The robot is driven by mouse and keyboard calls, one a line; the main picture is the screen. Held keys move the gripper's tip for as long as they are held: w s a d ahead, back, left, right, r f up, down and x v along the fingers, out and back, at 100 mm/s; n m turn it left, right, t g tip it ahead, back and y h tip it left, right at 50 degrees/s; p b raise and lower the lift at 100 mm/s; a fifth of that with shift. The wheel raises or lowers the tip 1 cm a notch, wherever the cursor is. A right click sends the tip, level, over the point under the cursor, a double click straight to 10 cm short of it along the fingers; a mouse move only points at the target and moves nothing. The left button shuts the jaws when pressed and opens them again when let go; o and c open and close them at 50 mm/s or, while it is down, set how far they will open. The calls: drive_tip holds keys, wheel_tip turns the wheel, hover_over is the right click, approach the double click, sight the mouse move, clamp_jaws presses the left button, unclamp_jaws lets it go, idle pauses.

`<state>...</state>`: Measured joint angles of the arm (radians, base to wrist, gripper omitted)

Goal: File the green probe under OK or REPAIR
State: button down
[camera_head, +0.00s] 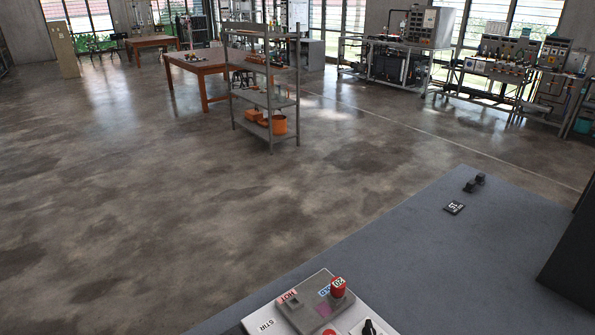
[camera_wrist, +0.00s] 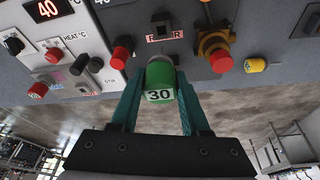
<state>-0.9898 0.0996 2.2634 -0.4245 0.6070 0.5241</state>
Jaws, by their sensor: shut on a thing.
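The green probe (camera_wrist: 160,76), a short cylinder with a white label reading 30, is in the wrist view. My gripper (camera_wrist: 160,85) has its two teal fingers shut on the probe's sides. Just beyond it is a label (camera_wrist: 176,34) that appears to read REPAIR, its middle covered by a dark square piece (camera_wrist: 161,27). I cannot tell whether the probe touches the surface there. No OK label can be made out. The head view shows neither my gripper nor the green probe.
A red cylinder (camera_head: 338,287) stands on a panel (camera_head: 262,316) with HOT and STIR labels. The wrist view shows red knobs (camera_wrist: 121,55), a brass valve (camera_wrist: 214,45) and a yellow cylinder (camera_wrist: 255,65) nearby.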

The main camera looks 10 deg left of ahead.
drive_tip(key=shift+f, duration=2.95)
drive_tip(key=shift+w+f, duration=0.1)
drive_tip(key=shift+f, duration=1.7)
drive_tip(key=shift+c, duration=1.5)
unclamp_jaws()
drive_tip(key=shift+w+v, duration=0.15)
drive_tip(key=shift+v, duration=1.1)
drive_tip(key=shift+w+v, duration=0.15)
drive_tip(key=shift+v, duration=1.1)
drive_tip(key=shift+a+r, duration=0.1)
